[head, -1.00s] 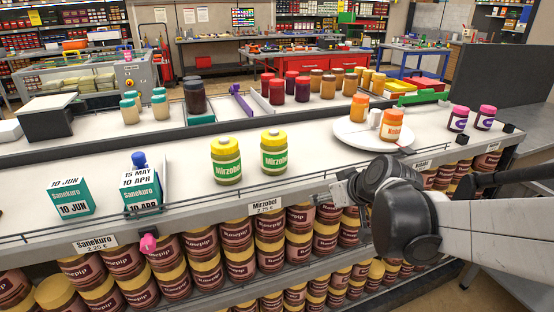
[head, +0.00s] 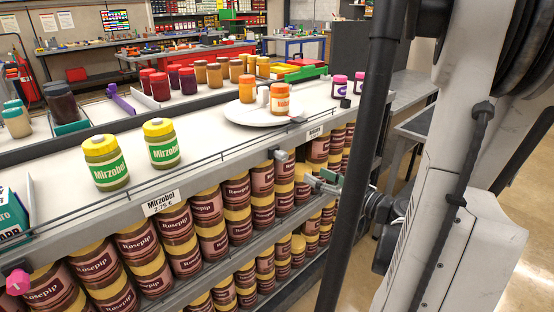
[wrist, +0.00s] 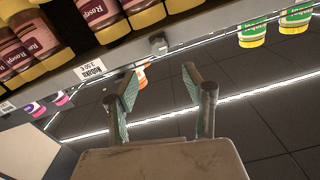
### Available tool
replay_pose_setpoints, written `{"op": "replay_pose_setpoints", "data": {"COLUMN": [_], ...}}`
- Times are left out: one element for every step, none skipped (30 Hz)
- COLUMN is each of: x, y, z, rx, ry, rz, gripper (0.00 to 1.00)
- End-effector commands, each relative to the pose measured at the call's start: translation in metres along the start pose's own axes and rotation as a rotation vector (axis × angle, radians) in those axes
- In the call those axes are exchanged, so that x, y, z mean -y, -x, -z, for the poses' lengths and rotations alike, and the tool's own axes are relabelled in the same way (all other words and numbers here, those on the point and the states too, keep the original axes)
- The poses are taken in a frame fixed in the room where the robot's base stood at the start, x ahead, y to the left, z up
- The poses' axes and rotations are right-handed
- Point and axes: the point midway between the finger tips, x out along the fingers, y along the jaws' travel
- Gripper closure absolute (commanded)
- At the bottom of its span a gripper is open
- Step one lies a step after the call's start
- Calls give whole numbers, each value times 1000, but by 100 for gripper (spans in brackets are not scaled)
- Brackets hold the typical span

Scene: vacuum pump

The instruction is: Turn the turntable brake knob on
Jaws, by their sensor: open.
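The turntable (head: 232,117) is a white round plate on the counter, bearing orange jars. A small grey knob (head: 281,155), apparently the brake knob, sticks out from the shelf's front edge below it. It also shows in the wrist view (wrist: 158,44), just beyond the fingertips and roughly between them. My gripper (head: 312,182) is low in front of the shelf, a little right of and below the knob. In the wrist view my gripper (wrist: 160,82) is open and empty, with greenish finger pads. It appears apart from the knob. The knob's on or off marking is not readable.
Mirzobel jars (head: 164,144) stand on the counter to the left. Rows of Rosepip jars (head: 235,190) fill the shelf below the edge. A thin wire rail (head: 240,157) runs along the front. A pink knob (head: 18,282) sits far left. The floor ahead of the shelf is open.

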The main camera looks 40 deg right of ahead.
Motion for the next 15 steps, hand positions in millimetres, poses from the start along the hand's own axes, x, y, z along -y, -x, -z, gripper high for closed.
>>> {"op": "replay_pose_setpoints", "data": {"x": [-2, -2, -2, -2, -2, -2, -2, -2, -1, -1, -1, -1, -1, -1, -1], "y": [2, 3, 2, 1, -1, -4, -7, -11, -16, -20, -24, -31, -35, -40, -46], "z": [1, 1, 2, 2, 2, 2, 2, 2, 2, 2, 2, 2, 2, 2, 2], "rx": [-11, -15, -18, -19, -19, -19, -18, -18, -17, -17, -17, -17, -17, -17, -17], "ry": [2, 3, 4, 4, 4, 4, 4, 4, 4, 4, 4, 4, 4, 4, 4], "rz": [-2, -2, -1, -1, 0, 0, 0, 1, 2, 1, 2, 2, 2, 3, 2], "gripper": [54, 54, 54, 54, 54, 54, 54, 54, 54, 54, 54, 54, 54, 54, 54]}}
